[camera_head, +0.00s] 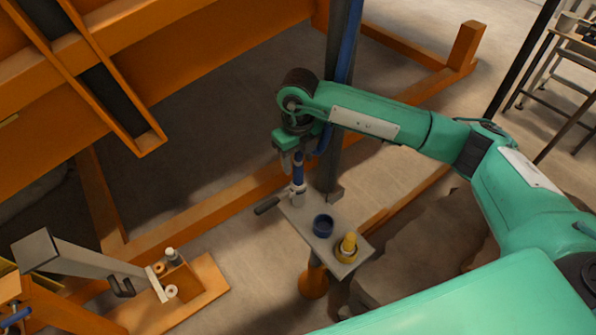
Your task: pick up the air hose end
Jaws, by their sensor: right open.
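The air hose end (298,194), a blue hose piece with a silver fitting, stands upright at the back left corner of a small grey shelf (324,247). My right gripper (292,164) points down at its upper part and is open. The fingers are close around or beside the blue part; I cannot tell whether they touch it. The gripper partly hides the hose's top. My left gripper is not in view.
A black handle (267,205) sticks out left of the shelf. A dark blue cup (323,225) and a yellow fitting (347,248) stand on it. A dark post with a blue hose (349,40) rises behind. Orange beams (205,213) surround the shelf.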

